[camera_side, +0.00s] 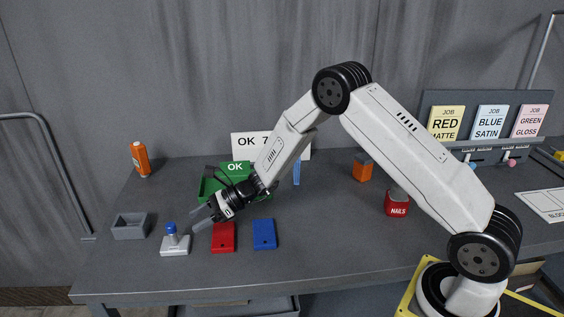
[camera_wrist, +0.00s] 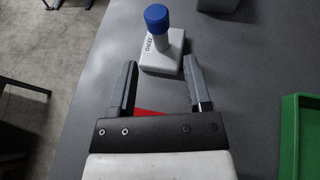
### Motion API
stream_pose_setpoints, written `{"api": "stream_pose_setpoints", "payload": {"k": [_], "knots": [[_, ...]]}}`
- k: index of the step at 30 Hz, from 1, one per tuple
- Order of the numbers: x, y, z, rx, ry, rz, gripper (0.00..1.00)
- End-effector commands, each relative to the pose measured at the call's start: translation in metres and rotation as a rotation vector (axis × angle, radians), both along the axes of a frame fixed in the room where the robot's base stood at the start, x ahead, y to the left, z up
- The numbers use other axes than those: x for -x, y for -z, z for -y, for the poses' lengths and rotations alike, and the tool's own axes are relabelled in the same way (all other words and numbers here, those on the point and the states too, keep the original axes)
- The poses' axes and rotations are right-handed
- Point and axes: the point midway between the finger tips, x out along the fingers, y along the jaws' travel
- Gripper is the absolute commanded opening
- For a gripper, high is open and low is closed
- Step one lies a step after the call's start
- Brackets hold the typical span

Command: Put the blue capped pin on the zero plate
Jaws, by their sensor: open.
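The blue capped pin (camera_wrist: 157,22) stands upright on the zero plate (camera_wrist: 160,61), a light grey block marked ZERO, in the wrist view. In the side view the pin's blue cap (camera_side: 171,228) shows above the plate (camera_side: 175,247) near the table's front left. My gripper (camera_side: 196,218) is open and empty, just right of the pin in the side view. In the wrist view its two fingers (camera_wrist: 160,68) are apart, with the tips near the plate's near edge on either side. The pin is beyond the fingertips. No contact with the pin shows.
A red block (camera_side: 223,239) and a blue block (camera_side: 264,235) lie right of the plate. A grey open box (camera_side: 130,227) stands to its left. A green OK bin (camera_side: 208,190) is behind my gripper, and an orange bottle (camera_side: 140,159) stands at the back left.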

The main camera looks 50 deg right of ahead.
Motion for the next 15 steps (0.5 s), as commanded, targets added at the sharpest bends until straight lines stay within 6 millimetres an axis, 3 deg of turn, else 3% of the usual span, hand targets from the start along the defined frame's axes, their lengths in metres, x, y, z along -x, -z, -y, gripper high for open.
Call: {"api": "stream_pose_setpoints", "payload": {"k": [6,15], "knots": [[0.013,-0.012,0.024,0.0,0.001,0.0,0.63],[0.02,-0.016,0.034,0.0,0.0,0.0,0.63]]}}
